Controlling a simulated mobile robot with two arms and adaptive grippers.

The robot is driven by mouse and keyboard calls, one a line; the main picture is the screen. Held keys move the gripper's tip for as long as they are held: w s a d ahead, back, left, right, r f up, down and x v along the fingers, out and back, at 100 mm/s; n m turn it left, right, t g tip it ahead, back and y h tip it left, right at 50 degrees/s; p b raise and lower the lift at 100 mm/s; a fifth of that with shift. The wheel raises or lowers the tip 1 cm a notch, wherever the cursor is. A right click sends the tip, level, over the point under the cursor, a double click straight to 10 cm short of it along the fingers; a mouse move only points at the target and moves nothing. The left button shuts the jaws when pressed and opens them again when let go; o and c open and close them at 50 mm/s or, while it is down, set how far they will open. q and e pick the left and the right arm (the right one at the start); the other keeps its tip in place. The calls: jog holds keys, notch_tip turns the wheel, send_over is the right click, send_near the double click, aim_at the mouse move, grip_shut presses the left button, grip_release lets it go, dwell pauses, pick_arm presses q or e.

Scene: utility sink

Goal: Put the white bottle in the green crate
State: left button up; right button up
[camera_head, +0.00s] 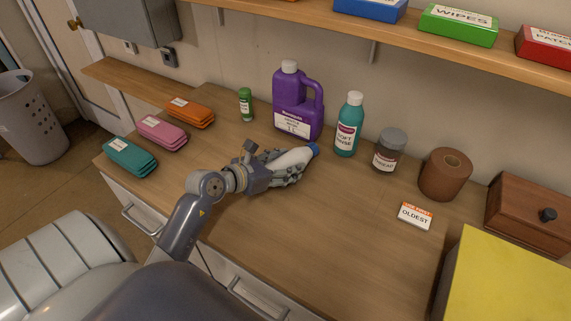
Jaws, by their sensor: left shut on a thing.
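The white bottle (292,159) with a blue cap lies tilted on its side, its cap pointing right, in front of the purple jug. My left gripper (290,172) is shut on the white bottle, its fingers around the bottle's body. Whether the bottle touches the counter I cannot tell. No green crate shows in this view. My right gripper is not in view.
A purple jug (297,104), a teal bottle (349,125), a dark jar (389,152) and a brown roll (445,175) stand behind. An "OLDEST" card (415,215) and yellow box (510,280) are right. The counter's front middle is clear.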

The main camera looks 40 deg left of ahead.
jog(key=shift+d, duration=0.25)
pick_arm(q)
jog(key=shift+f, duration=0.15)
jog(key=o, duration=1)
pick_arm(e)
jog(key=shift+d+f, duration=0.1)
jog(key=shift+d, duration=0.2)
pick_arm(q)
jog(key=shift+o, duration=0.2)
jog(key=shift+r, duration=0.3)
jog(key=shift+s+a, duration=0.1)
jog(key=shift+s, duration=0.3)
jog(key=b+v, duration=0.1)
jog(key=v, duration=1)
jog(key=shift+s+r, duration=0.1)
jog(key=shift+s, duration=0.05)
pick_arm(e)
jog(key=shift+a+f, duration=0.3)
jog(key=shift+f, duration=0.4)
pick_arm(q)
jog(key=shift+o, duration=0.6)
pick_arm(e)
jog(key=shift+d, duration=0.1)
